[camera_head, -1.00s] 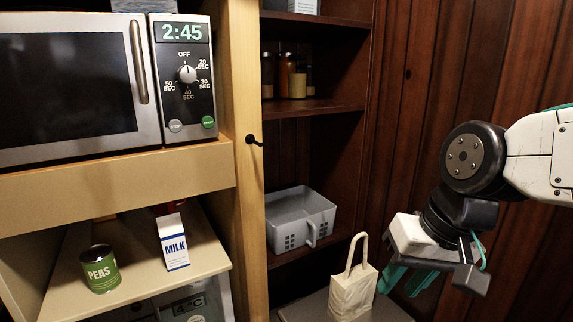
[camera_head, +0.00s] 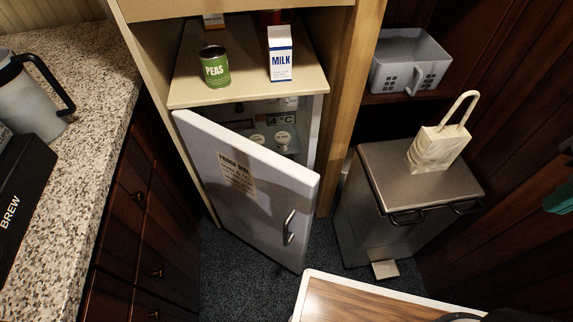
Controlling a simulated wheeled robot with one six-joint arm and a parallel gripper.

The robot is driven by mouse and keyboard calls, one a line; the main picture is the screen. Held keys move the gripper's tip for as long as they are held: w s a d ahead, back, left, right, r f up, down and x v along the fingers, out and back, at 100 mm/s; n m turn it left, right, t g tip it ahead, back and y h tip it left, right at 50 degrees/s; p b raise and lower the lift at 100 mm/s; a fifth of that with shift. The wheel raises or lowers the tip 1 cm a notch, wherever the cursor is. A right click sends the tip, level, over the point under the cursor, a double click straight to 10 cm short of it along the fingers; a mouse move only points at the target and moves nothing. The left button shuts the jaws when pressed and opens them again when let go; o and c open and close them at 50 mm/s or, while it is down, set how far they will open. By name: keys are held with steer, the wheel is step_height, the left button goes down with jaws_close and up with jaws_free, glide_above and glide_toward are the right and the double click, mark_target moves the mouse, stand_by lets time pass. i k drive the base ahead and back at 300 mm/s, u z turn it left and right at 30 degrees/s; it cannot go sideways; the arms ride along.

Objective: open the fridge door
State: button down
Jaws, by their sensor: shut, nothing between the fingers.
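The fridge door (camera_head: 245,190) is pale grey and stands partly open, angled out from the cabinet. Its left edge is by the cabinet and its free right edge is swung toward me. Through the gap above the door, part of the fridge interior (camera_head: 285,140) shows, with a 4°C display. Only the teal fingertips of my gripper (camera_head: 557,200) show at the right picture edge, shut, empty and well away from the door. The rest of my gripper is out of view.
A peas can (camera_head: 215,68) and milk carton (camera_head: 281,58) stand on the shelf above the fridge. A pedal bin (camera_head: 375,185) with a cloth bag (camera_head: 437,148) on it stands right of the door. A speckled counter (camera_head: 75,190) is at left. Dark carpet lies between.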

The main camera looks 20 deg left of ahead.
mark_target(267, 199)
steer(key=u, duration=0.25)
steer(key=k, duration=0.5)
steer(key=u, duration=0.55)
steer(key=i, duration=0.5)
